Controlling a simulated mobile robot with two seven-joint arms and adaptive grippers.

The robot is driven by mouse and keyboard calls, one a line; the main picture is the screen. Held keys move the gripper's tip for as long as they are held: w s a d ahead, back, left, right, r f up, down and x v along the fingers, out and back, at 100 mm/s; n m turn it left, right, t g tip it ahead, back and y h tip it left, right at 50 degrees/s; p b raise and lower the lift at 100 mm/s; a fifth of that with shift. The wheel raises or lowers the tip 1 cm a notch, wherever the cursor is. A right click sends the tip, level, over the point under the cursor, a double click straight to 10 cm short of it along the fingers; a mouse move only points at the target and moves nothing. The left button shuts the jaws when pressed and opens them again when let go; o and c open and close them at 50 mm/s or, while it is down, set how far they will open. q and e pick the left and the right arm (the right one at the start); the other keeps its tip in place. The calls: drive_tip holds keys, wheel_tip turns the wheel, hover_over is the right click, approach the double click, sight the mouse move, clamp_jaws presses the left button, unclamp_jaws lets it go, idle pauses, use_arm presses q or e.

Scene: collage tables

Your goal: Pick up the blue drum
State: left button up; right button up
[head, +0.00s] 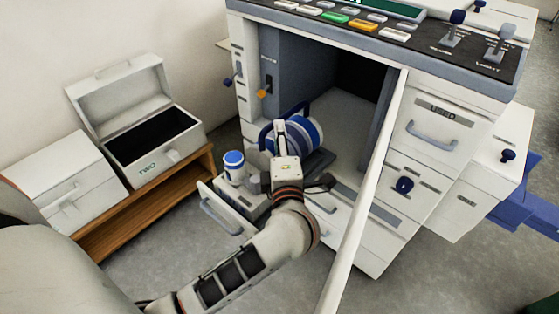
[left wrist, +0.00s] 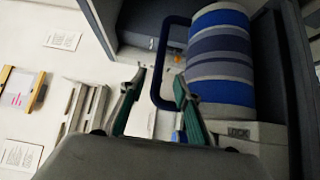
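A drum with blue, white and grey stripes (head: 309,134) lies on its side in the open bay of the cabinet. A dark blue loop handle (head: 265,134) stands out at its left. In the left wrist view the striped drum (left wrist: 222,58) is at the upper right, with its handle (left wrist: 158,62) reaching down between my fingers. My left gripper (left wrist: 157,92) is open, one finger on each side of the handle's bar; I cannot tell whether they touch it. In the head view my wrist hides the fingertips and part of the drum. My right gripper is not in view.
A small blue-and-white canister (head: 234,166) stands by an open drawer (head: 222,212) left of my wrist. A white open door (head: 362,190) stands right of my arm. An open white box (head: 150,142) sits on a wooden bench (head: 130,222). The bay floor right of the drum is clear.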

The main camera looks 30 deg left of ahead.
use_arm(q)
drive_tip(key=b+x, duration=0.1)
drive_tip(key=x, duration=0.3)
drive_tip(key=shift+a+f, duration=0.1)
drive_tip(key=shift+a, duration=0.15)
drive_tip(key=shift+w+a+b, duration=0.3)
drive_tip(key=shift+w+a, duration=0.05)
drive_tip(key=shift+w, duration=0.15)
drive_tip(key=shift+r, duration=0.25)
clamp_jaws()
drive_tip(key=shift+r, duration=0.25)
